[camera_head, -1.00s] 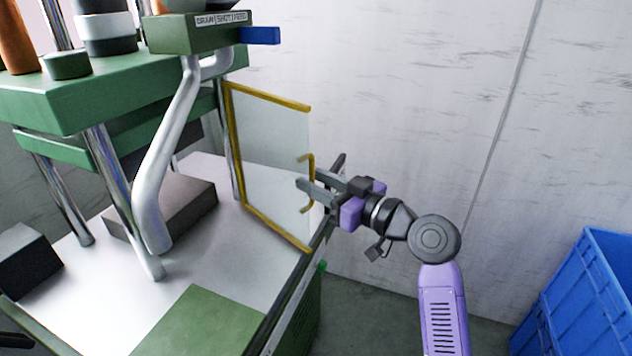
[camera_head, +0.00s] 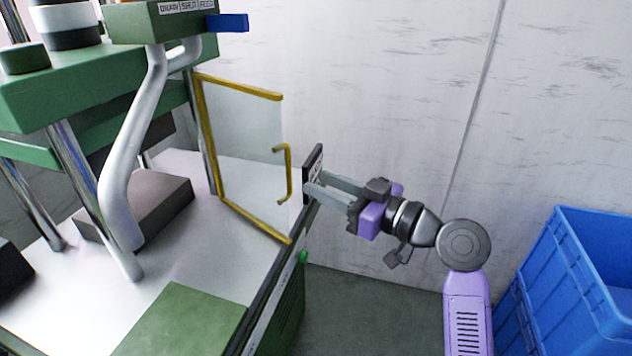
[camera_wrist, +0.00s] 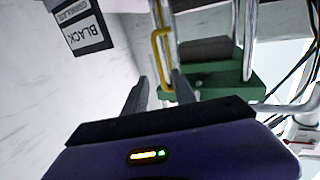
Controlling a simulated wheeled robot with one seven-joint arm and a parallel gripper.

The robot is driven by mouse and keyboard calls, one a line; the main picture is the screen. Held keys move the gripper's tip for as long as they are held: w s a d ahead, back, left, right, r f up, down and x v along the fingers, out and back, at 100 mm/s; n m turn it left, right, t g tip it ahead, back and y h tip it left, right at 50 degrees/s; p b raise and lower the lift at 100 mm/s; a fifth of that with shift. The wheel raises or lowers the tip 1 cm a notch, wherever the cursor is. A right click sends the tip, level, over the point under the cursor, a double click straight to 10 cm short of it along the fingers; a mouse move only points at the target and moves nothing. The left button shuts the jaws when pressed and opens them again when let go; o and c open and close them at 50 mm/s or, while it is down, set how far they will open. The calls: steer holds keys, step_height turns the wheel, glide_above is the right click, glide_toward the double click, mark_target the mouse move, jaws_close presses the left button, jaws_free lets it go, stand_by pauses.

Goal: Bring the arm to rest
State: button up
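My gripper (camera_head: 311,191) is in the middle of the head view, just right of the yellow-framed guard door (camera_head: 240,85). Its two grey fingers point left toward the door's yellow handle (camera_head: 289,172). The fingers are apart with nothing between them. A gap shows between the fingertips and the handle in the head view. In the wrist view the fingers (camera_wrist: 158,92) are spread, and the handle (camera_wrist: 157,45) stands beyond them. My arm reaches in from the lower right.
The green press (camera_head: 60,95) with a bent grey pipe (camera_head: 120,185) stands at left on a white table (camera_head: 205,255). A blue crate (camera_head: 560,280) is at lower right. A sign reading BLACK (camera_wrist: 83,30) is on the wall. Open floor lies between table and crate.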

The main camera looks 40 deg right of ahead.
stand_by(0.5)
steer(key=d+r+m+t+h, duration=0.2)
steer(key=d+m+h, duration=0.3)
steer(key=s+a+f+m+h+p, duration=0.1)
steer(key=s+f+m+h+p, duration=0.1)
steer(key=s+f+h, duration=0.4)
steer(key=s+a+f+n+g+y+p, duration=0.2)
steer(key=s+a, duration=0.7)
steer(key=s, duration=0.5)
steer(key=s+a+f+n+g+y+p, duration=0.2)
steer(key=s+a, duration=0.7)
steer(key=s, duration=0.5)
step_height(320, 180, down, 2)
steer(key=y+p, duration=0.1)
steer(key=y, duration=0.2)
steer(key=shift+a+g, duration=0.4)
